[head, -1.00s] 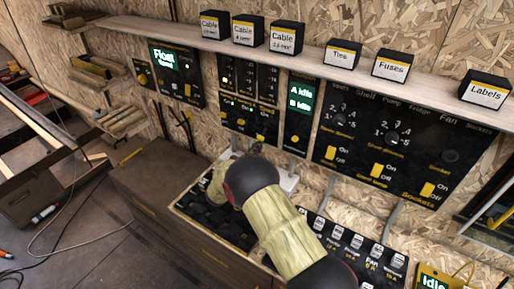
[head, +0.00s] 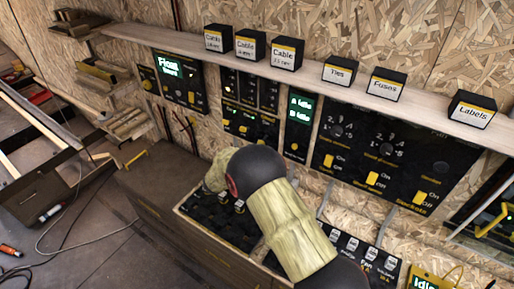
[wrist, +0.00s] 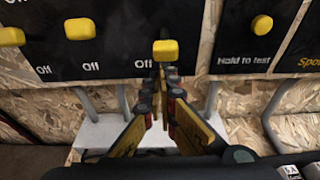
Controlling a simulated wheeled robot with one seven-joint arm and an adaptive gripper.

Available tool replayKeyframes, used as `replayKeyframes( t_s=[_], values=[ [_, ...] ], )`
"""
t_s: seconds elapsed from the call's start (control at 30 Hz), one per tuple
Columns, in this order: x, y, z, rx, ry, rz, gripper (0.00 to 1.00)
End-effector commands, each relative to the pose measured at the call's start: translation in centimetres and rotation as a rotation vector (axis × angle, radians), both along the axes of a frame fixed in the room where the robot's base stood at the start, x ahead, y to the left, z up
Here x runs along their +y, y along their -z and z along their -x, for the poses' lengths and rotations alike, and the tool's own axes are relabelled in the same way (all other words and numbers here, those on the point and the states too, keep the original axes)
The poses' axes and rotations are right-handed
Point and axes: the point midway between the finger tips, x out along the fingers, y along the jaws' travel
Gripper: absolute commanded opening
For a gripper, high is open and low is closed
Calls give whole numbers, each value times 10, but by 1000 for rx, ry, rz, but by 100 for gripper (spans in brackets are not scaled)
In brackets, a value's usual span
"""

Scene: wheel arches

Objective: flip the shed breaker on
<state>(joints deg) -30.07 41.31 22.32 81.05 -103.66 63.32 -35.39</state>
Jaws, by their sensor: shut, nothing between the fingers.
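A black breaker panel (head: 248,124) with a row of yellow toggles is on the wall in the head view. The wrist view shows its lower edge, with a left toggle (wrist: 12,36), a middle toggle (wrist: 80,28) and a right toggle (wrist: 165,50), each near an "Off" mark. The right toggle sits lower than the other two. I cannot read which one is the shed breaker. My gripper (wrist: 168,72) is shut and empty, its tips just below the right toggle; I cannot tell whether they touch. In the head view my arm hides the gripper.
A "Hold to test" button (wrist: 262,25) is right of the toggles. Below are a white box (wrist: 105,132) and grey conduits (wrist: 273,110). A shelf (head: 310,75) with labelled boxes runs above the panels. A dark bench tray (head: 205,215) lies under my arm.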

Motion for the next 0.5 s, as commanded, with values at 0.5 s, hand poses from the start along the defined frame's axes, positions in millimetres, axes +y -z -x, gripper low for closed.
replayKeyframes(
  t_s=[0.5],
  values=[
    [3, -24, 6, 251, 1, -165, 0]
  ],
)
